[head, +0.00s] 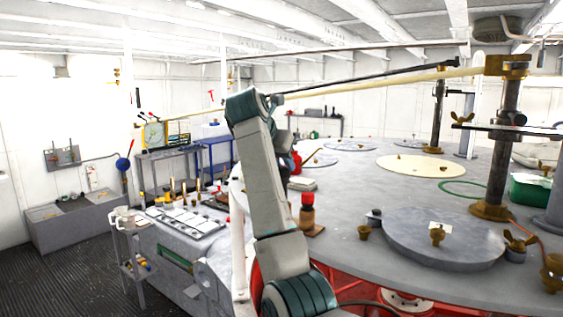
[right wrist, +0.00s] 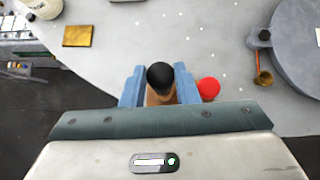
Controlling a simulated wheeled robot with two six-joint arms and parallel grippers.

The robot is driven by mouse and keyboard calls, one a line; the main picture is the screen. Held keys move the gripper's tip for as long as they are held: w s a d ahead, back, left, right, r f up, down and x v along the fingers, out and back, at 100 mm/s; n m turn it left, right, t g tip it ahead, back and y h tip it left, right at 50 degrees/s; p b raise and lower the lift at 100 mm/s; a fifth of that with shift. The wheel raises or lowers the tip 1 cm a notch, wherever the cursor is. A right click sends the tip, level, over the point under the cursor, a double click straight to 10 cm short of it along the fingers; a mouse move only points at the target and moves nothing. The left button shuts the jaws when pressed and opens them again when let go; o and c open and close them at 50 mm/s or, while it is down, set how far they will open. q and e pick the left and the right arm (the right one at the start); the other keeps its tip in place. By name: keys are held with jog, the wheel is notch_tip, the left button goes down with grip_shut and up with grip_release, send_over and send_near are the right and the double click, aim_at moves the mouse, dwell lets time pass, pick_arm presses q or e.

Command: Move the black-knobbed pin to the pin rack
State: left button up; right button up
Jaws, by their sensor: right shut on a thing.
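My right gripper (right wrist: 160,92) shows in the right wrist view, its blue fingers shut on the black-knobbed pin (right wrist: 160,76). The pin has a round black knob over a tan body. Its lower end is hidden by the gripper. In the head view my own arm hides the right fingertips and this pin. A red-knobbed pin (head: 307,201) with a brown body stands just right of my arm, and its red knob (right wrist: 208,88) shows close beside the right finger. I cannot make out the pin rack for certain. My left gripper is out of view.
A large round grey disc (head: 440,242) lies on the deck to the right, with a small brass cup (head: 364,232) beside it. A bench tray (head: 185,220) with upright tools is at left. A yellow square (right wrist: 77,36) lies near the deck edge.

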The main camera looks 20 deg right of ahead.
jog(key=shift+s, duration=0.1)
jog(key=shift+f+b, duration=1.25)
jog(key=shift+f, duration=1.45)
dwell(1.1)
jog(key=o, duration=1.1)
jog(key=shift+a+r, duration=0.1)
jog(key=shift+r, duration=0.05)
